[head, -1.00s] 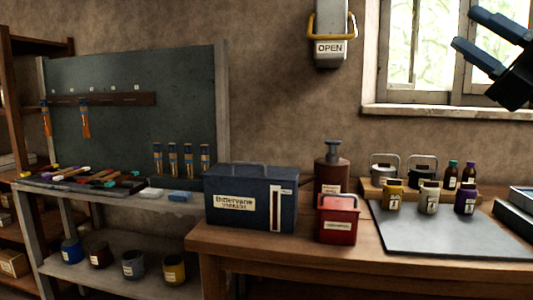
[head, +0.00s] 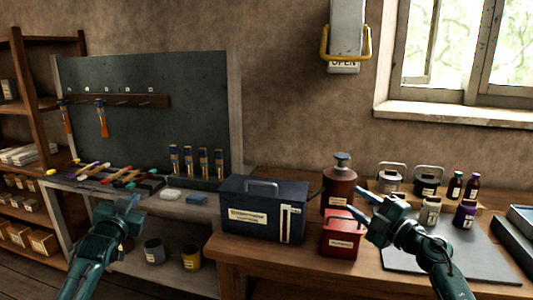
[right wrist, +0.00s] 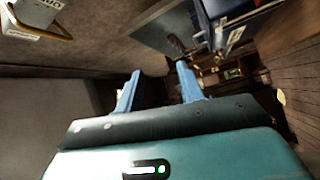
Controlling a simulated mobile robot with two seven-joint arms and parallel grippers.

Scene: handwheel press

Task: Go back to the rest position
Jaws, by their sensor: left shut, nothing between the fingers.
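My left gripper (head: 128,203) is in the lower left of the head view, raised in front of the bench with the coloured tools; its fingers are shut with nothing between them. My right gripper (head: 358,205) is in front of the right table, by the red canister (head: 342,232) and the brown pump bottle (head: 339,190) in the picture. Its two blue fingers point left and stand apart. The right wrist view shows the same open fingers (right wrist: 158,88) with nothing held between them.
A grey wall box (head: 347,20) with a yellow handle and an OPEN sign hangs above the table. A dark blue box (head: 263,210) stands at the table's left end. Jars and bottles (head: 465,214) stand at the right. A shelf (head: 30,155) is at far left.

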